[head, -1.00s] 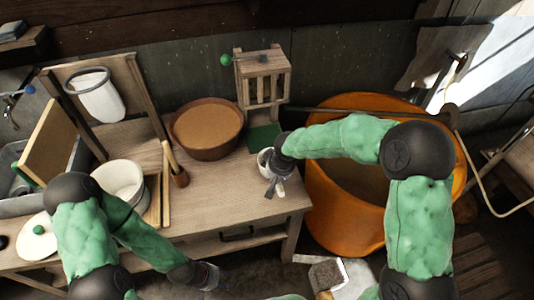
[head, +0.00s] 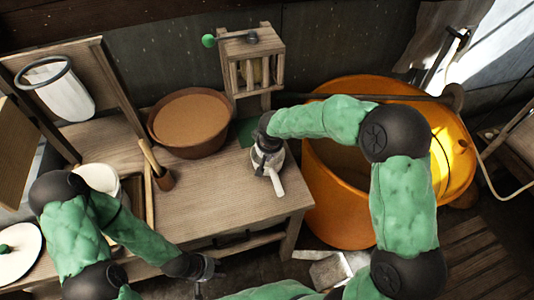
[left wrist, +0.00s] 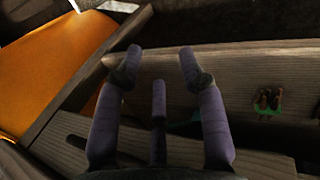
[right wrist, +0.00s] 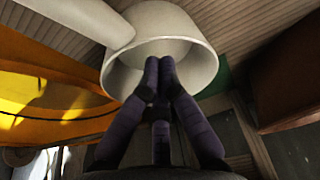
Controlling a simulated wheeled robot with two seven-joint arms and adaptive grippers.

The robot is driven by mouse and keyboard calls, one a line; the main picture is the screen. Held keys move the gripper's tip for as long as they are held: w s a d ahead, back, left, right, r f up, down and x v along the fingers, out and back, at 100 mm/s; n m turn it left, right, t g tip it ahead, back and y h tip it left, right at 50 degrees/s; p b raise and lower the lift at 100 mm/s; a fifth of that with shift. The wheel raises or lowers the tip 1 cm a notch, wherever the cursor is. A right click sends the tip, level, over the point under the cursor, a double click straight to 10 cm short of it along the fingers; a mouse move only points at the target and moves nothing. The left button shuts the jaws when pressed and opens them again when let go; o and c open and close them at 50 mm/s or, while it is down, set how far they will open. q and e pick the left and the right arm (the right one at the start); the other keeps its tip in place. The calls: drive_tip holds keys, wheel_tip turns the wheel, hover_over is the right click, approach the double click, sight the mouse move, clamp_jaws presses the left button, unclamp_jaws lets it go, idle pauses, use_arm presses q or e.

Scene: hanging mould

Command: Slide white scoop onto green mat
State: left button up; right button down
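The white scoop (head: 275,163) stands on the wooden table near its right end, its handle towards the front edge. The green mat (head: 246,132) lies behind and left of it, partly hidden by my right arm. My right gripper (head: 266,158) is at the scoop and covers part of it. In the right wrist view the fingers (right wrist: 160,68) are together in front of the opening of the scoop (right wrist: 190,35); whether they touch it is unclear. My left gripper (head: 208,274) is low in front of the table; its fingers (left wrist: 160,52) are apart and empty.
A brown bowl (head: 195,122) stands left of the mat. A wooden slatted box (head: 252,65) with a green-knobbed crank is behind the mat. A large orange tub (head: 335,205) stands right of the table. Bare tabletop (head: 225,188) lies left of the scoop.

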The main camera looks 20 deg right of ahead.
sight(266, 164)
drive_tip(key=b+x, duration=0.1)
drive_tip(key=x, duration=0.3)
drive_tip(key=shift+w+f, duration=0.25)
drive_tip(key=shift+f, duration=0.1)
drive_tip(key=shift+w+r, duration=0.1)
drive_tip(key=shift+w, duration=0.9)
drive_tip(key=shift+w+b, duration=0.4)
drive_tip(key=shift+w, duration=0.35)
drive_tip(key=shift+w+r, duration=0.1)
drive_tip(key=w+p, duration=0.1)
drive_tip(key=w, duration=0.6)
drive_tip(key=shift+w+d+p, duration=0.1)
drive_tip(key=shift+w+p, duration=0.05)
drive_tip(key=shift+p, duration=0.25)
drive_tip(key=shift+r, duration=0.1)
